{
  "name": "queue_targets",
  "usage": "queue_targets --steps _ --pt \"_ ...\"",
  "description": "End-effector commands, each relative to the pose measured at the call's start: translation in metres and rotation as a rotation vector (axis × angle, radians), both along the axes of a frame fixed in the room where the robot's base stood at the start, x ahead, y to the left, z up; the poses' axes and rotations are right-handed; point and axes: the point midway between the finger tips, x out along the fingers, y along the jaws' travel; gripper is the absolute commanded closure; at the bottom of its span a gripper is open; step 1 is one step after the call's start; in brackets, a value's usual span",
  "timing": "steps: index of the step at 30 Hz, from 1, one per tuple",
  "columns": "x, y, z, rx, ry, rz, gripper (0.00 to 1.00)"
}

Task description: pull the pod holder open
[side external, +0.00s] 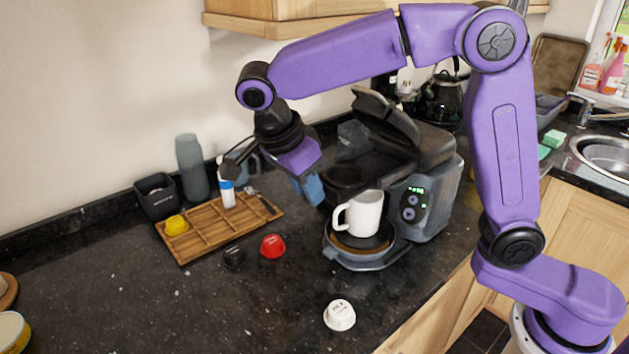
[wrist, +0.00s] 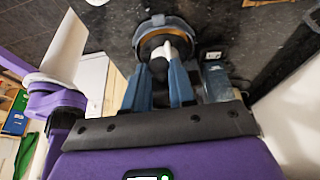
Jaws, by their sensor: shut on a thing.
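The coffee machine (side external: 432,180) stands on the dark counter with its black lid (side external: 388,118) raised. The pod holder (side external: 345,178) is the black part at its front, above a white mug (side external: 362,212) on the drip tray. My gripper (side external: 310,190) is at the left side of the pod holder, its blue fingers pointing down toward the counter. In the wrist view my gripper (wrist: 168,75) is shut on a dark piece of the pod holder (wrist: 158,66) between its fingertips. The fingers hide part of the contact. The mug shows just beyond in the wrist view (wrist: 181,46).
A wooden tray (side external: 200,240) with a yellow pod (side external: 176,224) and a white-blue bottle (side external: 227,193) lies left. A red pod (side external: 272,246), a black pod (side external: 234,257) and a white pod (side external: 340,315) lie on the counter. The front left counter is mostly clear.

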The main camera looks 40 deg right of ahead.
Motion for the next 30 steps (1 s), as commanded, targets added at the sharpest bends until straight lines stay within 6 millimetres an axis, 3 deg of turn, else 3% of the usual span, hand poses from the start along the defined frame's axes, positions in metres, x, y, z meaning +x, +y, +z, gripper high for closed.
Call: queue_targets --steps 4,5,6,7,19,30 --pt "0.0 0.0 0.001 0.001 -0.002 0.0 1.0" --pt "0.0 0.0 0.001 0.001 -0.002 0.0 0.65" --pt "0.0 0.0 0.001 0.001 -0.002 0.0 0.52" --pt "0.0 0.0 0.001 0.001 -0.002 0.0 0.49" --pt "0.001 0.003 0.007 0.002 -0.003 0.0 0.49" --pt "0.001 0.026 0.061 0.004 -0.004 0.001 0.49"
